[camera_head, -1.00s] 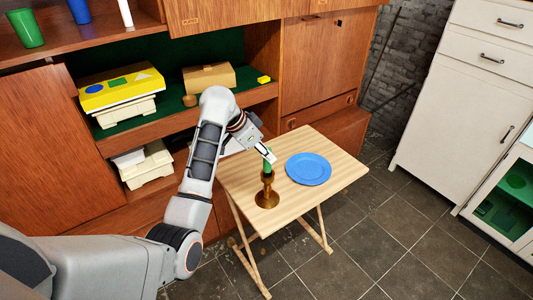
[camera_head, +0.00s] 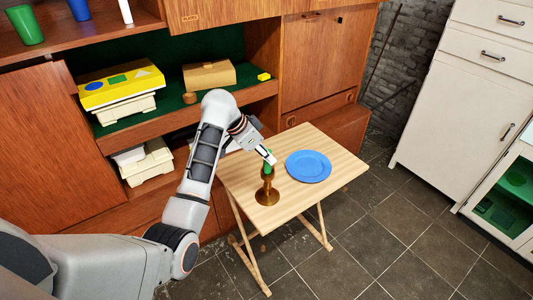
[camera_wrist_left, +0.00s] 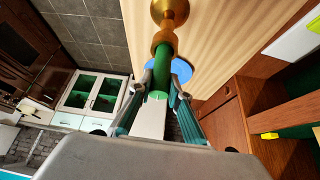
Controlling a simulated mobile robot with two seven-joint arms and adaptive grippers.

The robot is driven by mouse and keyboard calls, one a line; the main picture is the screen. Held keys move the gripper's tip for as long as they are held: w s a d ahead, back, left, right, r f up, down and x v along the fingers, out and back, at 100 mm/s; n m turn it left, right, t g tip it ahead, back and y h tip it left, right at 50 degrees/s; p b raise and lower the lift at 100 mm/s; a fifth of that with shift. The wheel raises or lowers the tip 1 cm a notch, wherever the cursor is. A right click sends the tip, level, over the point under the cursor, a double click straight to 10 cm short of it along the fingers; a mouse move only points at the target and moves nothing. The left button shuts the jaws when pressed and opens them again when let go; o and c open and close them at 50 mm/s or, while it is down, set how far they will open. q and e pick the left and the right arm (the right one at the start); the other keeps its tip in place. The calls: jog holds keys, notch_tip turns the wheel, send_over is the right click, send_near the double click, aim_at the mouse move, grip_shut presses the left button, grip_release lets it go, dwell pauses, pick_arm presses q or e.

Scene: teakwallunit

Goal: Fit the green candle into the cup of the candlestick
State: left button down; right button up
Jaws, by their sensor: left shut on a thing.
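The green candle (camera_head: 268,168) is upright between the fingers of my left gripper (camera_head: 268,158). The brass candlestick (camera_head: 267,194) stands on the small wooden table, right under the candle. In the left wrist view the candle (camera_wrist_left: 161,72) runs in line with the candlestick (camera_wrist_left: 164,40), and its lower end meets the cup. How deep it sits in the cup is hidden. The left gripper (camera_wrist_left: 158,88) has a finger on each side of the candle and is shut on it. My right gripper is not in view.
A blue plate (camera_head: 308,166) lies on the wooden table (camera_head: 335,180), right of the candlestick. The teak wall unit (camera_head: 320,75) stands behind, with a yellow box (camera_head: 122,88) and a tan box (camera_head: 208,76) on its shelf. A white cabinet (camera_head: 450,100) stands at the right.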

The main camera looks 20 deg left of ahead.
pick_arm(q)
jog(key=shift+s+f, duration=0.1)
jog(key=shift+f, duration=0.8)
jog(key=c, duration=1.8)
grip_release()
jog(key=v, duration=1.2)
